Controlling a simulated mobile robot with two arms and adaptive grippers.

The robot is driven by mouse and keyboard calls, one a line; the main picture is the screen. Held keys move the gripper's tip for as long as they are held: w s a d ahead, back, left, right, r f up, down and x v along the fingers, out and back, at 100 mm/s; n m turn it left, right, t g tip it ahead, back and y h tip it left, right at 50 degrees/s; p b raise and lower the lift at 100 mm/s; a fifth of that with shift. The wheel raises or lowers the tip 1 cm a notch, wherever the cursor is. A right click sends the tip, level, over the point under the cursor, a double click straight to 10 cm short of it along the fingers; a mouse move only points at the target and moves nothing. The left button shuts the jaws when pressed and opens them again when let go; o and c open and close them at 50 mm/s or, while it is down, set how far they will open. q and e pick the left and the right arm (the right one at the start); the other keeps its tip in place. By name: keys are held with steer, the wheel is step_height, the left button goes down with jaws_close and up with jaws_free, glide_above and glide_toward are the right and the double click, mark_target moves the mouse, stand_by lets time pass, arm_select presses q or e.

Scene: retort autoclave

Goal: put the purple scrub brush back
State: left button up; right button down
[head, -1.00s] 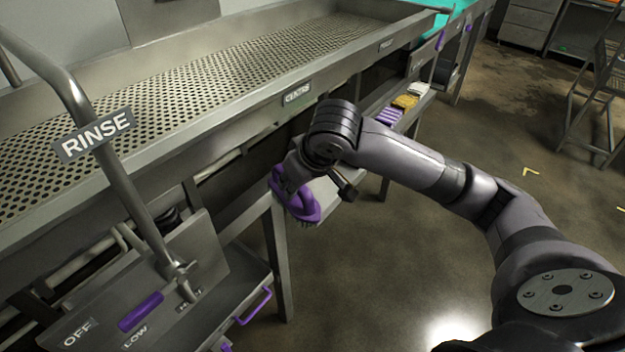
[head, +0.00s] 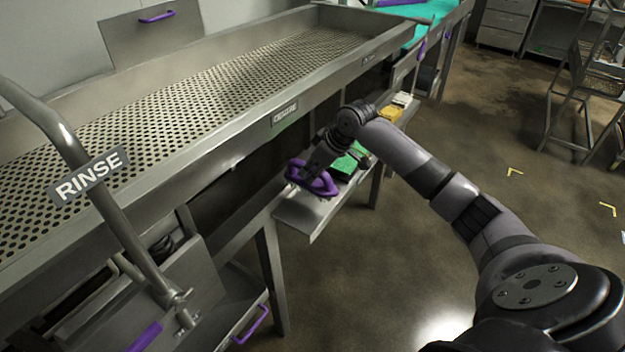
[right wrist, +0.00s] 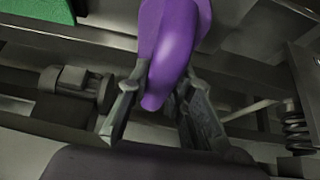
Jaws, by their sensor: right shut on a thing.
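The purple scrub brush (head: 322,188) is in my right gripper (head: 311,172), its looped handle between the fingers. In the head view it appears over the near end of a narrow metal shelf (head: 303,217); I cannot tell whether it touches. The right wrist view shows the purple handle (right wrist: 172,38) between the two fingers of the right gripper (right wrist: 160,98). The brush's underside is hidden there. My left gripper is in neither view now.
A green block (head: 345,163), a yellow sponge (head: 391,114) and a white block (head: 402,99) lie farther along the shelf. The perforated sink table (head: 225,165) stands above and behind it. A RINSE lever (head: 95,175) stands at left. Open floor lies to the right.

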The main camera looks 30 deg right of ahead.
step_height(320, 180, down, 3)
steer(key=shift+f+p, duration=0.15)
steer(key=shift+p, duration=0.25)
steer(key=shift+f, duration=0.15)
steer(key=shift+f, duration=0.2)
steer(key=c, duration=1.4)
jaws_free()
steer(key=shift+c, duration=0.2)
steer(key=shift+r, duration=0.3)
steer(key=b+v, duration=0.2)
steer(key=v, duration=1)
steer(key=shift+f, duration=0.1)
